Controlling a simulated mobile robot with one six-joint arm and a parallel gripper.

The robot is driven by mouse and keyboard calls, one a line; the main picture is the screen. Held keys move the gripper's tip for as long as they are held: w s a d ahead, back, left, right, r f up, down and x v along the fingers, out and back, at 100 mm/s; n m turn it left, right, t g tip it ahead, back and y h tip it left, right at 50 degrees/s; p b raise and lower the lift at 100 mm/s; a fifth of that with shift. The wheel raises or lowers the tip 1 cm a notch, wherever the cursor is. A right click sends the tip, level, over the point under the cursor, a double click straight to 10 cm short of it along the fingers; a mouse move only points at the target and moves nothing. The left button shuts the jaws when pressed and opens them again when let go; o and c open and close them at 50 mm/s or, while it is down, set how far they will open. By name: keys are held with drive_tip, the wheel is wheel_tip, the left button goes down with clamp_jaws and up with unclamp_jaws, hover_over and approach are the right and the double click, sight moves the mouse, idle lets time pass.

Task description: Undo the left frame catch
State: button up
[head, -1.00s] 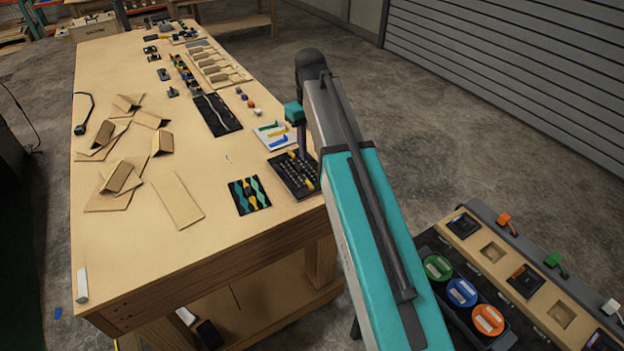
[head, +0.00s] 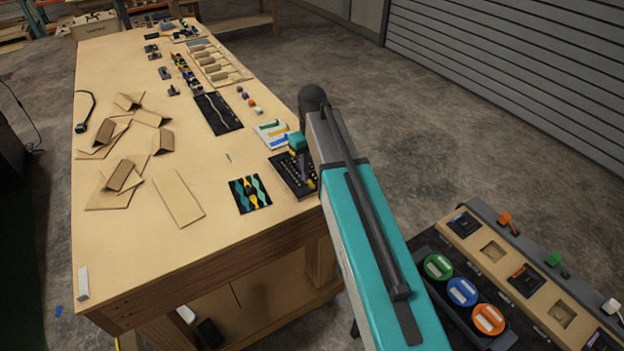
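A black panel (head: 281,168) with rows of small keys or lights lies near the right edge of the workbench; it looks like the LED console. A small yellow part (head: 311,184) shows at its right end. I cannot make out which part is the left frame catch; it is too small or hidden by my arm. My gripper (head: 303,169) hangs down over the panel's upper right part, below a teal wrist, and covers some of it. Its fingers are too small to tell open from shut, and I cannot tell whether they touch the panel.
A white card with coloured strips (head: 270,132) lies just behind the panel. A dark patterned mat (head: 250,194) lies in front and left. Folded cardboard pieces (head: 122,175) cover the left of the workbench (head: 140,255). A tray with round coloured pieces (head: 462,292) stands lower right.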

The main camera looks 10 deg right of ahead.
sight(312, 184)
drive_tip(key=shift+f, duration=2.05)
clamp_jaws()
drive_tip(key=shift+a, duration=0.1)
